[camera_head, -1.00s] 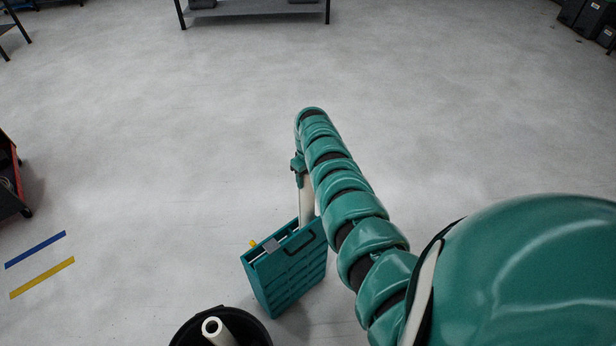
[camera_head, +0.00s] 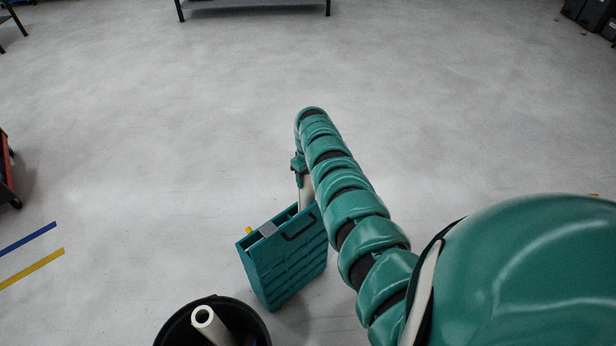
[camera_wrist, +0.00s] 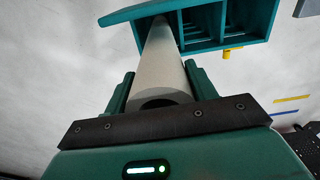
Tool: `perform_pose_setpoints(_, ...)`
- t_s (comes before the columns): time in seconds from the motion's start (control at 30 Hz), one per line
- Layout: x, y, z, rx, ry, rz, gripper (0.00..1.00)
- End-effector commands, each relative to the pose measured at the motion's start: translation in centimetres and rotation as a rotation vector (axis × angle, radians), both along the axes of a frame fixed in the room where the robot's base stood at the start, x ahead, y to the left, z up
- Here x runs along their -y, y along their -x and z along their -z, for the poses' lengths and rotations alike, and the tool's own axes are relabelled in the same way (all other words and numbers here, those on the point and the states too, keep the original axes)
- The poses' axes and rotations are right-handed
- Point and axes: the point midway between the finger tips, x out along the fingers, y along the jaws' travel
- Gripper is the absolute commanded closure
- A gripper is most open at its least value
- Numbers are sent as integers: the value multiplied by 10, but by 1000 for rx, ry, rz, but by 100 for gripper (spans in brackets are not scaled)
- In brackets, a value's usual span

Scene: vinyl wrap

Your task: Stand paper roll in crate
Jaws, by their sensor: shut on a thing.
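My gripper (camera_head: 299,168) is shut on a white paper roll (camera_head: 306,191), which is a long hollow tube held roughly upright. The teal crate (camera_head: 287,262) stands on the floor just below the gripper. In the wrist view the roll (camera_wrist: 163,65) lies between the two fingers (camera_wrist: 162,92), with its open end near the palm. Its far end reaches the left part of the divided crate (camera_wrist: 232,42). The lower end is hidden, and I cannot tell how deep it is or whether it touches the bottom.
A black bin (camera_head: 173,328) with another white tube (camera_head: 207,322) stands left of the crate. A yellow item (camera_head: 249,231) pokes out at the crate's left edge. Blue (camera_head: 28,238) and yellow (camera_head: 33,268) floor stripes lie at left.

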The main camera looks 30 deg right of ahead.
Motion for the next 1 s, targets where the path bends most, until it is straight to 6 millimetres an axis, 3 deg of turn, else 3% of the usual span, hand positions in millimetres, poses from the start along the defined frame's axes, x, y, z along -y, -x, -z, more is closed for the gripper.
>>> perform_pose_setpoints(0.03,0,0,11,1,0,0,89)
perform_pose_setpoints(1.0,0,0,116,1,0,1,89)
